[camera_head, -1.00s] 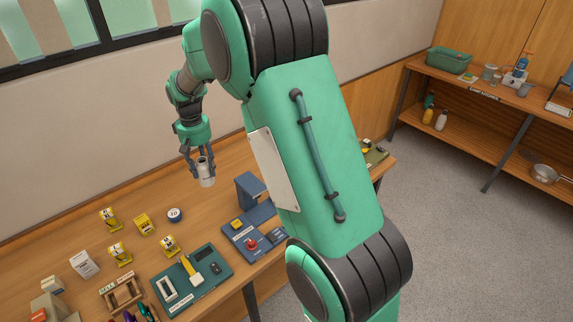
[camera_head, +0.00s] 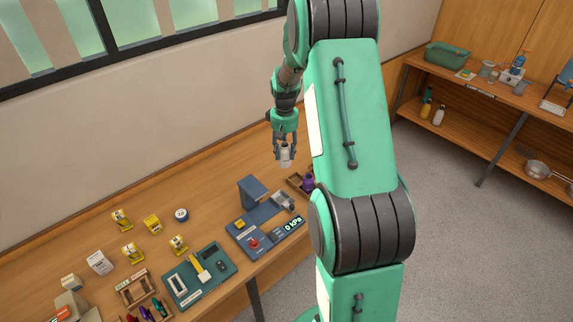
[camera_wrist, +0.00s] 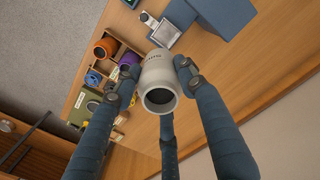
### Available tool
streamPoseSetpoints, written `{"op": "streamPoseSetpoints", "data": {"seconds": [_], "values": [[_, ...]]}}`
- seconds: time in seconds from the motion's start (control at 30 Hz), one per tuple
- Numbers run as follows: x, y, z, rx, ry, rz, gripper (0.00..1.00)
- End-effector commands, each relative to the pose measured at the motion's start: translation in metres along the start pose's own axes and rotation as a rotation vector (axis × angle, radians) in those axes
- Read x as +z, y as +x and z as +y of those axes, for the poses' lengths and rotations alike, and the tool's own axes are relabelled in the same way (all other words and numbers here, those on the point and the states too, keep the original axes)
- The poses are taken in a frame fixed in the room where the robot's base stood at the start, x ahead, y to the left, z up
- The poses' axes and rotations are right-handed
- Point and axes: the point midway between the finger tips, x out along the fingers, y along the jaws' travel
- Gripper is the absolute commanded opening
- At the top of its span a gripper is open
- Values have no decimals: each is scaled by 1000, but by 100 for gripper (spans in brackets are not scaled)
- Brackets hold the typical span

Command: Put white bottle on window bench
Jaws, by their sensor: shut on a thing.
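My gripper (camera_head: 285,153) is shut on a white bottle (camera_head: 285,158) and holds it above the wooden bench (camera_head: 215,180) that runs along the wall under the window. In the wrist view the white bottle (camera_wrist: 158,78) sits between the fingers of my gripper (camera_wrist: 158,70). Its dark round opening faces the camera and small print shows on its side. The bench top (camera_wrist: 215,100) lies behind it. I cannot tell how high the bottle is above the bench.
A blue device (camera_head: 252,195) stands just left of the bottle. A wooden tray (camera_wrist: 110,62) with orange and purple items lies beside it. Bench near the wall is clear.

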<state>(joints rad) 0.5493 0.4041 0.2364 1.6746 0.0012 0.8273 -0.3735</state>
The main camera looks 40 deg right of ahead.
Motion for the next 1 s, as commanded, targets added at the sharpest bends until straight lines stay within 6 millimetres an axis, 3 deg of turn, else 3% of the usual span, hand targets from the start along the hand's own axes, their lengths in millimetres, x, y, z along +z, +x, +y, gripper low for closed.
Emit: {"op": "streamPoseSetpoints", "data": {"seconds": [0.07, 0.1, 0.5, 0.7, 1.0], "values": [[6, -2, 16, 0, 9, -1, 4], [6, 13, 12, -2, 5, -4, 4], [5, 117, 11, -1, 5, -3, 4], [4, 159, 11, 0, 5, -1, 4], [3, 180, 11, 1, 5, 2, 4]]}}
